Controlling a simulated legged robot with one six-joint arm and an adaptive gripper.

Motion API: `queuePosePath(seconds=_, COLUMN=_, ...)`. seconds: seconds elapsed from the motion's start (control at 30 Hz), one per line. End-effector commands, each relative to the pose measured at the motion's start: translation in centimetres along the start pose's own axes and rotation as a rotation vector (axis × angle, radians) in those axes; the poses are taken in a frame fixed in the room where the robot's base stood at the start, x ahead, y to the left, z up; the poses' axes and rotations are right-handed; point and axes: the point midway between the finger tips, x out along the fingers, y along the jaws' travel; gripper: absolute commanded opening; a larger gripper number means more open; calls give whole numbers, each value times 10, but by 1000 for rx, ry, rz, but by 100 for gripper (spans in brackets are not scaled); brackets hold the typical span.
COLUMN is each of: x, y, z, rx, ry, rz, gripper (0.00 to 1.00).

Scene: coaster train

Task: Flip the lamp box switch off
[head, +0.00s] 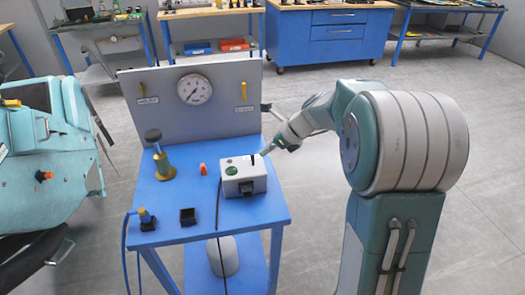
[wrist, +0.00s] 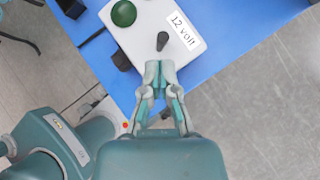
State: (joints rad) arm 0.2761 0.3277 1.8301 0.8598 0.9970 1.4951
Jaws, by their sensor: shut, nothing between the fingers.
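The lamp box (head: 243,178) is a light grey box on the right part of the blue table, with a green round lamp (head: 231,170) and a small black switch lever (head: 253,160) on top. In the wrist view the box (wrist: 148,40) shows a "12 volt" label, the green lamp (wrist: 123,13) and the black switch (wrist: 162,41). My gripper (wrist: 160,66) is shut and empty, its fingertips close to the switch at the box's near edge. I cannot tell whether they touch it. In the head view my gripper (head: 266,152) comes in from the right, beside the switch.
The blue table (head: 170,222) also carries a brass-and-black knob (head: 162,165), a small orange piece (head: 203,169), a black block (head: 188,217) and a yellow-black plug (head: 146,217). A grey panel with a gauge (head: 194,89) stands behind. A black cable (head: 218,215) hangs in front.

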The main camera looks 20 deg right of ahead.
Motion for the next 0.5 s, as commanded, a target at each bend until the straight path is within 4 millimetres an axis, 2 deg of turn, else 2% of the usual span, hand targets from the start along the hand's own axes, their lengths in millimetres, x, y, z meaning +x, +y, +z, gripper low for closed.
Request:
queuePosePath(seconds=0.1, x=-14, y=-3, z=-8, rx=0, ry=-1, rz=0, gripper=0)
queuePosePath(seconds=0.3, x=-57, y=-9, z=0, rx=-1, ry=0, rz=-2, gripper=0)
queuePosePath(seconds=0.5, x=-91, y=-12, z=5, rx=-3, ry=2, rz=-2, gripper=0)
